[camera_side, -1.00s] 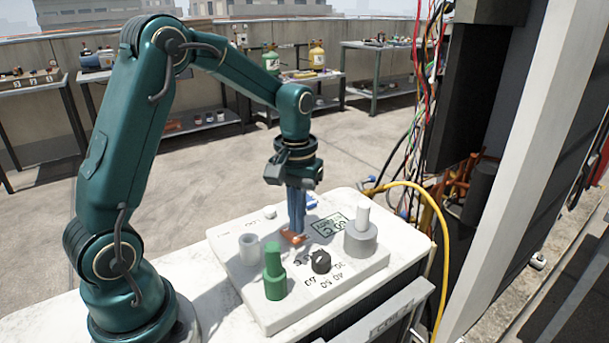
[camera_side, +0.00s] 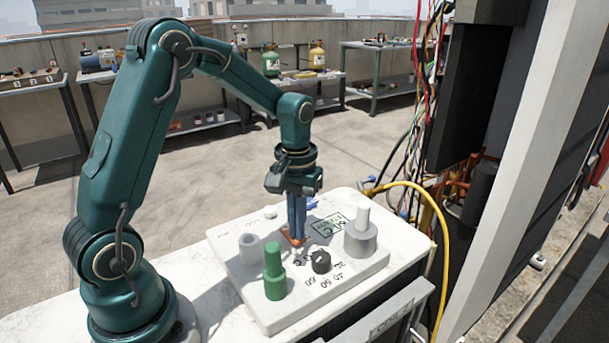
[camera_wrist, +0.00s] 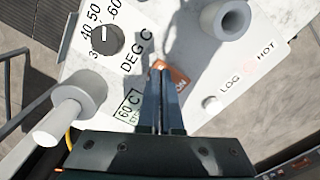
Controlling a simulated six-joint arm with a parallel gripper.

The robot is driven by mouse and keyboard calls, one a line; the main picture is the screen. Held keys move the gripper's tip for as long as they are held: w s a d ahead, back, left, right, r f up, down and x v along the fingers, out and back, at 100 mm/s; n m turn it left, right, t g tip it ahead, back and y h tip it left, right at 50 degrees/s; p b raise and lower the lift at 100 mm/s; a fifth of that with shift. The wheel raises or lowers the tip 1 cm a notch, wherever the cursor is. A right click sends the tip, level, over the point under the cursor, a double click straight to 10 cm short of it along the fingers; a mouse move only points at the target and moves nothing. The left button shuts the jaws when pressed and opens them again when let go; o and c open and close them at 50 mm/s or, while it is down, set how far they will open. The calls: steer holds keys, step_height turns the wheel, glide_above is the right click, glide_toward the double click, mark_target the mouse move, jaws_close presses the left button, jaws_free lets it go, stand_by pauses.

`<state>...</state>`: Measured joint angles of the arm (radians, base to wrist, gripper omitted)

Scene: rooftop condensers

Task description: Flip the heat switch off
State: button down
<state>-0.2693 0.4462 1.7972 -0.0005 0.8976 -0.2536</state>
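The orange heat switch (camera_side: 287,238) sits on the light control panel, between the white cup-like socket and the 60 C display. In the wrist view the orange switch (camera_wrist: 181,77) shows beside my fingertips, with part of an "ON" marking visible; my fingers cover the rest. My gripper (camera_side: 297,240) points down with its tips at the switch. In the wrist view my gripper (camera_wrist: 160,72) has its two blue fingers together, with nothing seen between them. I cannot tell whether the tips touch the switch or which way it is tilted.
A yellow hose (camera_side: 440,240) and loose wires run at the right.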

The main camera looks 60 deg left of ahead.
steer(key=shift+r, duration=3.45)
